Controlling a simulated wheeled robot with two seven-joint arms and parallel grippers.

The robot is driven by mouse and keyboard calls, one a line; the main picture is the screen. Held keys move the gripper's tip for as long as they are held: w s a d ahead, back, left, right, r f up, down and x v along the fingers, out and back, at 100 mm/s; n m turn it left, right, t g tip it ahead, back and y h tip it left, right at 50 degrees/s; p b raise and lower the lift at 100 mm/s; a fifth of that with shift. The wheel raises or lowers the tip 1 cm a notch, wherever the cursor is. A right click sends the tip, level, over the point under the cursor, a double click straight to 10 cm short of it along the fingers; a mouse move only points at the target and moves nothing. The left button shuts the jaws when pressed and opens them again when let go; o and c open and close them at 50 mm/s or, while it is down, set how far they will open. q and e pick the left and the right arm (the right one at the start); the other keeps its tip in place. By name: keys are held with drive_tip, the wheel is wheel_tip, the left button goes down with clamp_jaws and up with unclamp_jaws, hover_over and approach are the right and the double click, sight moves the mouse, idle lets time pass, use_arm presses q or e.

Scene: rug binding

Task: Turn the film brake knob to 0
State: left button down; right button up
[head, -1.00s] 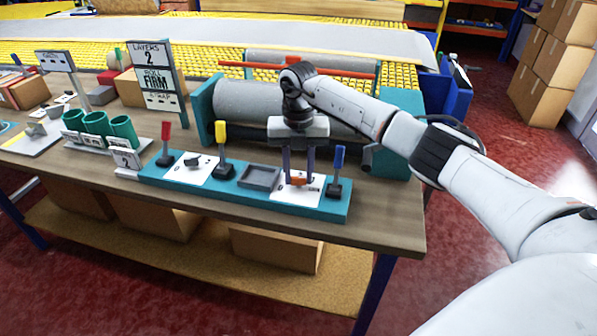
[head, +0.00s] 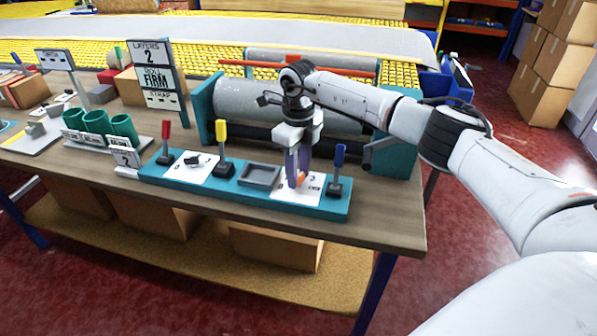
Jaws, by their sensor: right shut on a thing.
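The film brake knob (head: 302,179) is a small orange-red piece on a white dial plate (head: 313,191) at the right part of the teal control panel (head: 230,199). My right gripper (head: 298,183) reaches down from above and is shut on the knob. Its fingers hide part of the knob and the plate's left side. The dial marks are too small to read surely, so I cannot tell the setting. My left gripper is not in view.
A blue lever (head: 338,170) stands close right of my gripper. A grey tray (head: 259,175), a yellow lever (head: 222,148) and a red lever (head: 165,142) are to the left. A grey roller (head: 262,105) lies behind. The wooden table's front strip (head: 375,230) is clear.

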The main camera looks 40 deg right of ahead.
sight(299, 176)
drive_tip(key=n, duration=0.7)
drive_tip(key=shift+b, duration=0.35)
drive_tip(key=n, duration=0.6)
drive_tip(key=shift+r+n+b, duration=0.1)
drive_tip(key=shift+n+b, duration=0.2)
drive_tip(key=shift+n, duration=0.1)
drive_tip(key=n, duration=0.6)
drive_tip(key=shift+b, duration=0.3)
drive_tip(key=n, duration=0.6)
drive_tip(key=shift+n, duration=0.3)
drive_tip(key=o, duration=1)
drive_tip(key=shift+s, duration=0.1)
drive_tip(key=shift+o, duration=0.2)
wheel_tip(299, 176, up, 10)
drive_tip(key=shift+r+b, duration=0.15)
drive_tip(key=shift+b, duration=0.3)
